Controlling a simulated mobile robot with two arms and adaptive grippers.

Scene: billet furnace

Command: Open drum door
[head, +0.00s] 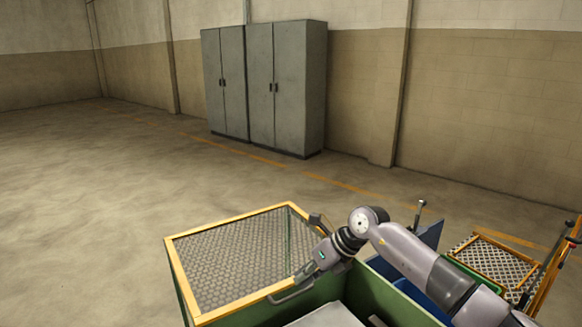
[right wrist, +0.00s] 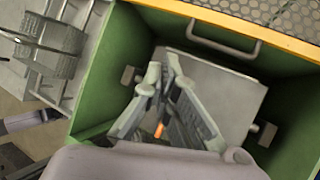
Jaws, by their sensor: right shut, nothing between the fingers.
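A mesh panel in a yellow frame (head: 235,262) tops a green housing (head: 372,302), with a grey bar handle (head: 292,292) on its near edge. In the right wrist view that handle (right wrist: 226,42) shows at the top. A pale grey panel (right wrist: 222,92) lies inside the green walls, below the handle. I cannot tell which panel is the drum door. My right gripper (head: 303,272) is close to the handle in the head view. In the right wrist view its fingers (right wrist: 163,68) are shut and empty, in front of the grey panel and apart from the handle. My left gripper is out of view.
Grey cabinets (head: 265,88) stand against the back wall. To the right are a blue panel (head: 428,236) and a yellow-edged grating (head: 494,258). A grey rack (right wrist: 62,50) is left of the housing in the wrist view. The floor at left is clear.

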